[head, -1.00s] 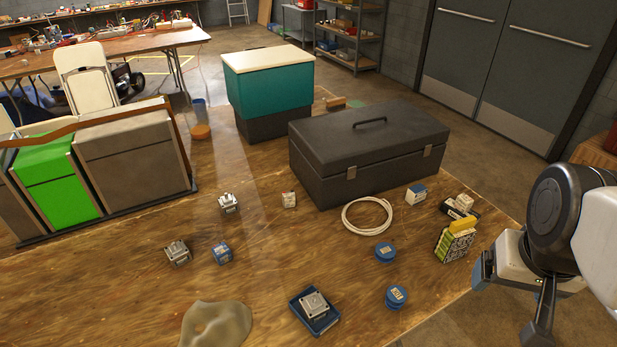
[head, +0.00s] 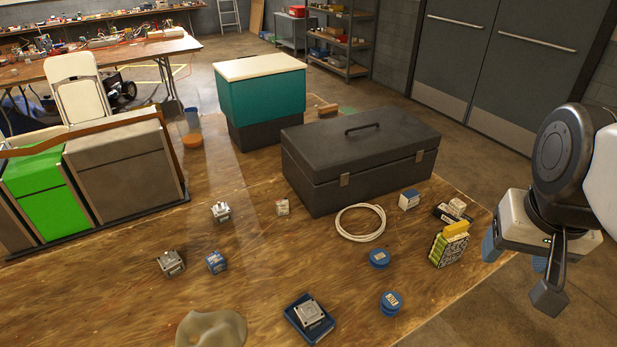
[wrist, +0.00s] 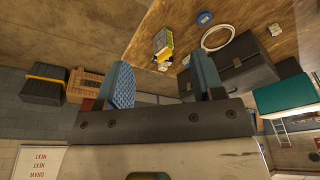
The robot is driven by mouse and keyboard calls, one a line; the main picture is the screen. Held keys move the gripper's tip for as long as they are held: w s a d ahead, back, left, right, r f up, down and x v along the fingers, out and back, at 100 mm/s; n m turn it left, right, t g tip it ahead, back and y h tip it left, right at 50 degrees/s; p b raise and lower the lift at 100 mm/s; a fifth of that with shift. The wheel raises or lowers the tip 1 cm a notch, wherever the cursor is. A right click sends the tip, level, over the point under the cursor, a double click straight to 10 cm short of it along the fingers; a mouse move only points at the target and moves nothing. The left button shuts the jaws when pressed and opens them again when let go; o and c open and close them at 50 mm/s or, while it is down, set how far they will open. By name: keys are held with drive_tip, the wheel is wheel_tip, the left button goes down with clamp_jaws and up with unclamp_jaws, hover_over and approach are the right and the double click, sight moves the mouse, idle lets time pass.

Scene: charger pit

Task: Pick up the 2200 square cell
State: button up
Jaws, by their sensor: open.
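Several small cells lie on the wooden table; their print is too small to read, so I cannot tell which is 2200. Square ones include a blue box-shaped cell (head: 215,262) at the front left, a blue-and-white one (head: 409,199) by the black case and a small white one (head: 282,207). My gripper (head: 514,255) is beyond the table's right edge, away from all cells.
A silver block sits in a blue tray (head: 290,318); other silver blocks (head: 171,262) stand left. A black case (head: 360,165), a white cable coil (head: 360,223) and a yellow-green pack (head: 447,247) are nearby. A beige lump (head: 212,330) lies at the front edge.

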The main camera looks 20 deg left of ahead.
drive_tip(key=w+a+r+m, duration=0.1)
drive_tip(key=w+a+r, duration=0.2)
drive_tip(key=w, duration=0.4)
drive_tip(key=w+a+r+m, duration=0.2)
drive_tip(key=w+a+r, duration=0.15)
drive_tip(key=w, duration=0.35)
drive_tip(key=m+g, duration=0.3)
drive_tip(key=m, duration=0.5)
hover_over(282, 201)
wheel_tip(282, 201, down, 7)
wheel_tip(282, 201, down, 34)
drive_tip(key=shift+s+f, duration=0.15)
drive_tip(key=shift+f, duration=0.1)
drive_tip(key=shift+f, duration=1.3)
drive_tip(key=shift+f, duration=2.6)
